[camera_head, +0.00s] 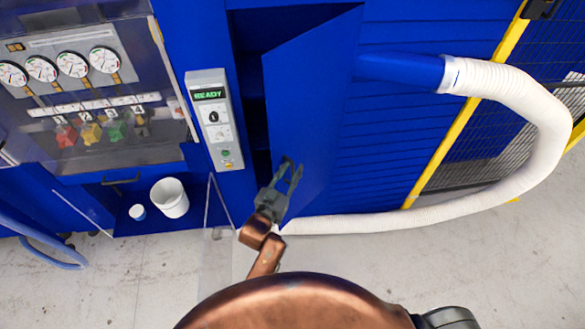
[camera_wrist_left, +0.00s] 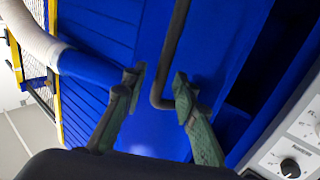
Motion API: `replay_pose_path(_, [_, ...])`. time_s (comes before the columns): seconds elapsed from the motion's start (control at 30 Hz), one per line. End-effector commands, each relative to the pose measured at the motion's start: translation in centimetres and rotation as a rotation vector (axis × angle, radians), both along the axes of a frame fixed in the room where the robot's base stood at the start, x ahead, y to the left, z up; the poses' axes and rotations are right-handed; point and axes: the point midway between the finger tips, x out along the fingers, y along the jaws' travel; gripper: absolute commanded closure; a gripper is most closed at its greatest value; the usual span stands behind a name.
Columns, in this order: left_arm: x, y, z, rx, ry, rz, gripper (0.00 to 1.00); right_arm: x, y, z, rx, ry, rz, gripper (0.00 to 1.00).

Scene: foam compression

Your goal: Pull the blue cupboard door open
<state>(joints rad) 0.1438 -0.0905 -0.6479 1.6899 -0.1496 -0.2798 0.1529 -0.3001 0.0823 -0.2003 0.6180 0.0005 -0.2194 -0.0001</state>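The blue cupboard door (camera_head: 312,110) stands partly open in the head view, with a dark gap along its left edge showing the cupboard interior (camera_head: 250,90). The door (camera_wrist_left: 222,35) also fills the middle of the left wrist view. A dark bent bar handle (camera_wrist_left: 170,60) is on it. My left gripper (camera_head: 291,172) is at the lower left part of the door. In the left wrist view its fingers (camera_wrist_left: 159,82) are apart, on either side of the handle's lower end, with a visible gap on the left. My right gripper is not in view.
A grey control panel reading READY (camera_head: 212,120) stands just left of the opening. A white hose (camera_head: 540,110) loops at right and along the floor below the door. A white bucket (camera_head: 170,198) sits at left. Bare floor (camera_head: 500,255) lies in front.

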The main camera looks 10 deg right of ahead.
Motion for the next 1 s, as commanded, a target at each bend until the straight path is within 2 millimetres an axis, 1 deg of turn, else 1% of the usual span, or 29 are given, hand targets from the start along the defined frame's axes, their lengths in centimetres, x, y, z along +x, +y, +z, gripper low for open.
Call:
replay_pose_path(0.17, [-2.5, 2.0, -0.2, 0.001, 0.002, 0.001, 0.73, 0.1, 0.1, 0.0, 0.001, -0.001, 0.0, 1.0])
replay_pose_path(0.4, [-6.4, 5.0, -0.1, 0.002, 0.002, 0.001, 0.73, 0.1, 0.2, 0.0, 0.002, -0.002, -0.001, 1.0])
replay_pose_path(0.5, [-7.6, 5.9, -0.2, 0.002, 0.002, 0.001, 0.73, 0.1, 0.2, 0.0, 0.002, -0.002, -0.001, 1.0])
replay_pose_path(0.7, [-8.8, 6.8, 0.0, 0.001, 0.001, 0.0, 0.73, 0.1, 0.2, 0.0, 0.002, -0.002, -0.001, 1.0])
replay_pose_path(0.97, [-9.0, 6.9, 0.0, 0.001, 0.001, 0.0, 0.73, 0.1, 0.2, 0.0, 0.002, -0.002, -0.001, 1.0])
replay_pose_path(1.0, [-9.0, 6.9, 0.0, 0.001, 0.001, 0.0, 0.75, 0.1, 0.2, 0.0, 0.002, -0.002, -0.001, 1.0])
